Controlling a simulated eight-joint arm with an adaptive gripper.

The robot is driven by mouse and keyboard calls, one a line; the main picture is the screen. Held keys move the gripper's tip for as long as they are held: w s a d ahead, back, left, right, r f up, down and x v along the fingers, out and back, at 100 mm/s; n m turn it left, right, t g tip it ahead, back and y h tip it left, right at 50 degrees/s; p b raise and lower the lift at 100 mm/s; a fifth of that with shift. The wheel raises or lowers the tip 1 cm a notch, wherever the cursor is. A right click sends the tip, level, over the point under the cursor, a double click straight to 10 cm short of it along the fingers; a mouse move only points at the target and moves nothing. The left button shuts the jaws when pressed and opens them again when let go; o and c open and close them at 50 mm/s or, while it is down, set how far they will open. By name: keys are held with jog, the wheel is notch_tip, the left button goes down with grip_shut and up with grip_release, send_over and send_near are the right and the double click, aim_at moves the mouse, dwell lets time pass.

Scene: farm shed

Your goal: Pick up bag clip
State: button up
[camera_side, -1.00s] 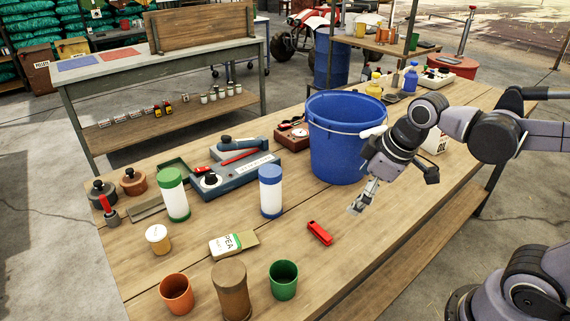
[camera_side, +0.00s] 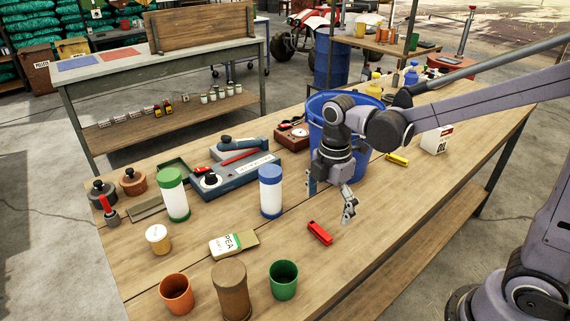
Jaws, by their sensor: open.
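The bag clip (camera_side: 320,232) looks like a small red bar lying flat on the wooden table, right of the pea packet and above the green cup in the side view. My gripper (camera_side: 329,203) points down just above and behind the clip, in front of the blue bucket. Its fingers are spread apart with nothing between them. The clip is fully visible and apart from the fingers.
A blue bucket (camera_side: 345,165) stands close behind my gripper. A blue-lidded jar (camera_side: 270,192), a pea packet (camera_side: 233,245) and a green cup (camera_side: 284,280) surround the clip. A yellow object (camera_side: 397,159) lies to the right. The table's front right is clear.

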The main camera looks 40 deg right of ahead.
aim_at(321, 229)
jog(key=shift+f, duration=0.95)
jog(key=f, duration=0.4)
jog(key=shift+w+a, duration=0.25)
jog(key=shift+w, duration=0.15)
jog(key=shift+f, duration=0.6)
jog(key=c, duration=0.9)
